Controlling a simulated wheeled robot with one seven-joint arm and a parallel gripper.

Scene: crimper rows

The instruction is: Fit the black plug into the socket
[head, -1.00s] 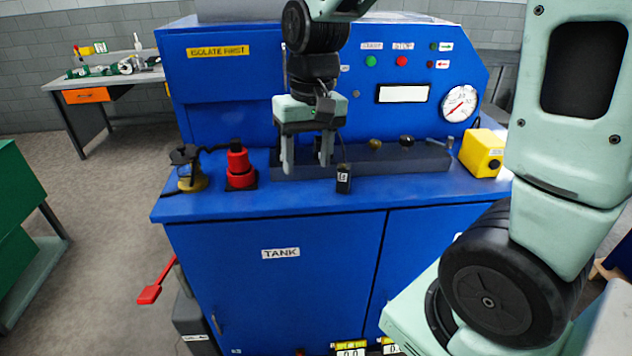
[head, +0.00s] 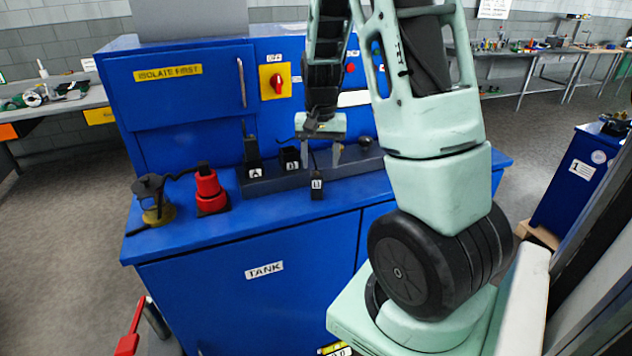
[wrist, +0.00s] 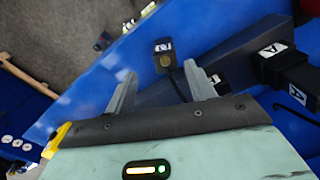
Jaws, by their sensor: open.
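The black plug (head: 317,187), a small block with a pale label, stands on the blue counter in front of the dark rail. In the wrist view the plug (wrist: 163,48) shows a round brass-coloured face, and a thin cable runs from it between the fingers. My gripper (head: 322,146) is open and empty, above and behind the plug in the head view. Its fingers (wrist: 158,69) stand apart, short of the plug in the wrist view. Two labelled black blocks sit on the rail: block A (head: 254,171) with a tall upper part, and a second block (head: 290,158). I cannot tell which is the socket.
The dark rail (head: 270,184) runs along the counter (head: 235,222). A red fitting (head: 208,187) and a brass-coloured item with a black top (head: 156,208) stand at the left. A dark knob (head: 366,143) rises from the rail near my arm. The front counter strip is mostly clear.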

